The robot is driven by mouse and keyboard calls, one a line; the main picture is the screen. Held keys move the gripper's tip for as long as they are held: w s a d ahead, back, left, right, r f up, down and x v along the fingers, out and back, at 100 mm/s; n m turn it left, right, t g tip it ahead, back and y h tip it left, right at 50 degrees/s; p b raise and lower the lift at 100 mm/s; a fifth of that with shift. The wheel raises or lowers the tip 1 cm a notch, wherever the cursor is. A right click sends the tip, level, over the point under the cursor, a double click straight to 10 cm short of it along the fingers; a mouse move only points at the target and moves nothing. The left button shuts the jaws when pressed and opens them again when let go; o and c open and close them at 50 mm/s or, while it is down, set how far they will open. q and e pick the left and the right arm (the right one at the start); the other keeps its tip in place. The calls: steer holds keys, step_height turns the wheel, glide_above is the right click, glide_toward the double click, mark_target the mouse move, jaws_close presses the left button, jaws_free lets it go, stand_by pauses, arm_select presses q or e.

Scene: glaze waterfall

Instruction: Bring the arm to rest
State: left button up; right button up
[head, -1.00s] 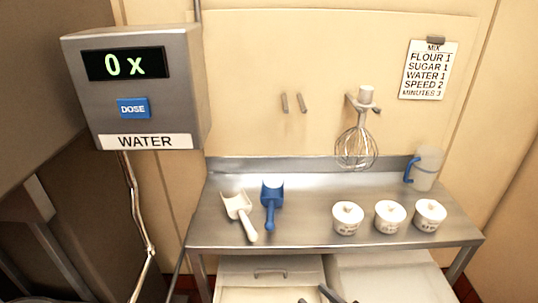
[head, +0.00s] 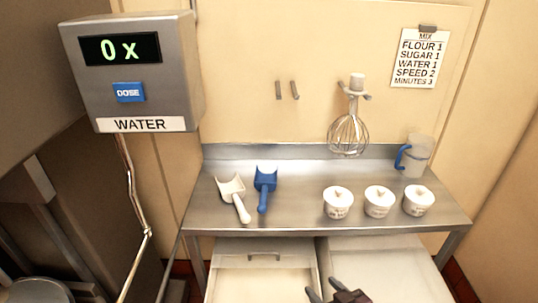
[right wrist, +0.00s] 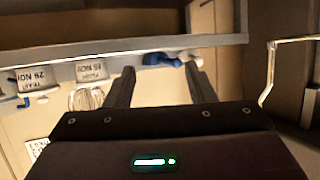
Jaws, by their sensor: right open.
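My right gripper (head: 325,292) shows at the bottom edge of the head view, in front of the steel table and over the bins below it. In the right wrist view its two dark fingers (right wrist: 160,72) stand apart with nothing held between them. The blue scoop (right wrist: 170,60) shows beyond the fingertips there, well apart from them. My left gripper is not visible.
The steel table (head: 290,212) bears a white scoop (head: 233,197), a blue scoop (head: 264,187), three white tubs (head: 379,202) and a jug (head: 415,156). A whisk (head: 348,132) hangs above. The water dispenser (head: 133,72) at left reads 0 x. Pale bins (head: 265,275) stand below.

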steer(key=s+d+m+g+h, duration=0.2)
steer(key=s+d+g+h, duration=0.35)
steer(key=s+g, duration=0.55)
steer(key=s+f, duration=0.2)
steer(key=f, duration=1.3)
steer(key=s+f, duration=0.3)
steer(key=f, duration=1.2)
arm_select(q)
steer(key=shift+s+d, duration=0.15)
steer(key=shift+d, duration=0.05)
arm_select(e)
steer(key=s+d+f, duration=0.4)
steer(key=s+f, duration=1.2)
steer(key=s, duration=0.2)
steer(key=shift+s+d+f+g, duration=0.2)
steer(key=shift+s+f+g, duration=0.1)
steer(key=shift+s+f, duration=0.05)
